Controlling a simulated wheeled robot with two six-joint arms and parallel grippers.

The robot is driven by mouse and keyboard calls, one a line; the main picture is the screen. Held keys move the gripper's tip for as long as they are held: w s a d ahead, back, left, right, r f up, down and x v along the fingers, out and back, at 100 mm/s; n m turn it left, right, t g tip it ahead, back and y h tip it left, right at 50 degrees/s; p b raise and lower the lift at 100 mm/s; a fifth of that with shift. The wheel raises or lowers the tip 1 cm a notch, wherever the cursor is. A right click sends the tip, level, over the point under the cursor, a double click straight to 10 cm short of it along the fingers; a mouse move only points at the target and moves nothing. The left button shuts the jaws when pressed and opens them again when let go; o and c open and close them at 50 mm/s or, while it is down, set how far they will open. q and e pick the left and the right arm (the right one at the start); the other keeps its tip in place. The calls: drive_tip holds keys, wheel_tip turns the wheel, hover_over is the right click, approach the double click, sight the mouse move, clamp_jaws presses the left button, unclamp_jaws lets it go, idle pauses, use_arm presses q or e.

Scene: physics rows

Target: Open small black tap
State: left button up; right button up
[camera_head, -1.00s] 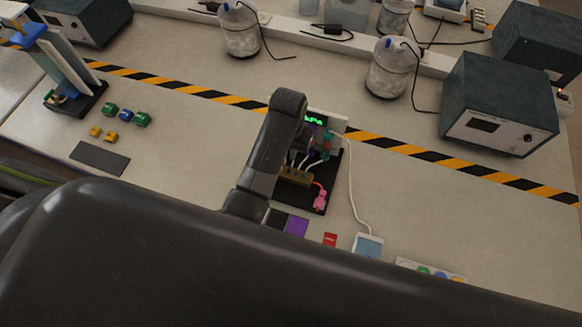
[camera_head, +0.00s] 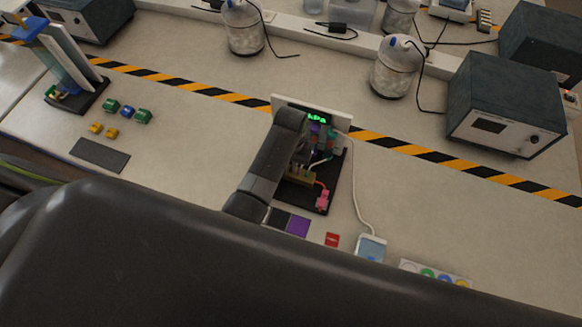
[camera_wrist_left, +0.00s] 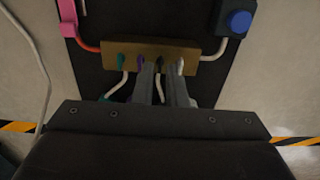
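The brass manifold block (camera_wrist_left: 150,60) lies across the black board in the left wrist view, and shows partly in the head view (camera_head: 299,177). Small taps sit along it: green (camera_wrist_left: 120,62), purple (camera_wrist_left: 140,62), a small black tap (camera_wrist_left: 159,64) and a white one (camera_wrist_left: 181,66). My left gripper (camera_wrist_left: 162,74) has its two grey fingers apart, one on each side of the black tap. Contact with the tap cannot be made out. In the head view my left arm hides the fingers. My right gripper is not identifiable.
A panel with a green display (camera_head: 317,119) stands behind the block. A pink part (camera_head: 322,198) and a blue knob (camera_wrist_left: 238,21) are close by. Tubes leave the block toward my gripper. A white cable runs to a blue-screened device (camera_head: 370,247).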

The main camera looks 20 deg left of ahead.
use_arm(q)
drive_tip(key=shift+f+b, duration=0.35)
drive_tip(key=shift+f, duration=0.75)
drive_tip(key=shift+r+p, duration=0.35)
drive_tip(key=shift+p, duration=0.35)
idle(0.5)
